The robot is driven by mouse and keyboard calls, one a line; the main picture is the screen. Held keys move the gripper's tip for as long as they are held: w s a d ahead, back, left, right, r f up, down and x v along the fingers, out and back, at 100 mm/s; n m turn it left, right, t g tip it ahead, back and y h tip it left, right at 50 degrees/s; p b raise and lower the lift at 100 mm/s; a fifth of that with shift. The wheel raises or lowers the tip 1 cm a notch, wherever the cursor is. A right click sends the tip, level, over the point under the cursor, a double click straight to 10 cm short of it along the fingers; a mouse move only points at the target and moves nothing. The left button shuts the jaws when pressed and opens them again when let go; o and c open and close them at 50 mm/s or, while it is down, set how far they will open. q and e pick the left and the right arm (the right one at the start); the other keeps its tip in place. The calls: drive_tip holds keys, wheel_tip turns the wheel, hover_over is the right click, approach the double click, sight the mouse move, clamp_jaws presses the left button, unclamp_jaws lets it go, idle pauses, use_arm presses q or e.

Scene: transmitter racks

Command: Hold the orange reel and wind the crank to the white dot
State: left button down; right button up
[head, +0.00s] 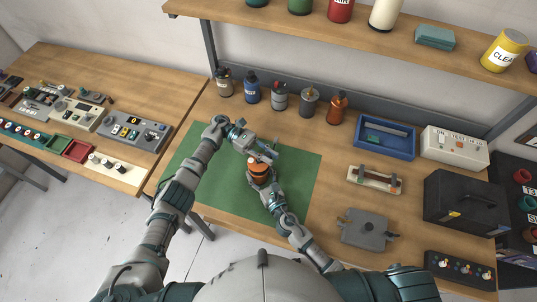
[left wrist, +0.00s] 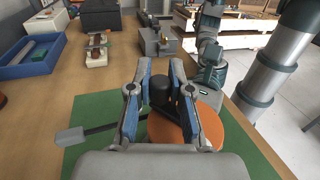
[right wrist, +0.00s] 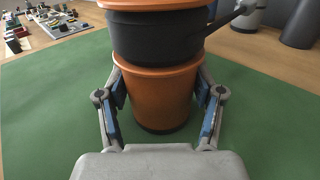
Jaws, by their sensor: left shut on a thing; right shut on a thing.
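The orange reel (head: 257,172) with a black middle band stands upright on the green mat (head: 303,167). My right gripper (right wrist: 158,88) is shut around its lower orange part (right wrist: 157,98), one finger on each side. My left gripper (left wrist: 161,82) is above the reel, shut on the black knob (left wrist: 161,95) at its top. The orange top disc (left wrist: 205,128) shows beneath these fingers. A dark crank arm with a grey end (left wrist: 70,138) sticks out past the reel; it also shows in the right wrist view (right wrist: 243,8). I cannot make out the white dot.
Several bottles, including a blue one (head: 251,88), line the back of the bench. A blue tray (head: 385,152), a grey clamp-like box (head: 363,230) and a black case (head: 463,203) stand to the right. The mat around the reel is clear.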

sight(269, 154)
use_arm(q)
drive_tip(key=shift+s+f, duration=0.1)
drive_tip(key=shift+f, duration=0.2)
idle(0.6)
drive_tip(key=c, duration=1)
unclamp_jaws()
drive_tip(key=shift+c, duration=0.2)
drive_tip(key=shift+r, duration=0.1)
drive_tip(key=shift+r, duration=0.1)
wheel_tip(269, 154, up, 10)
drive_tip(key=shift+f, duration=0.15)
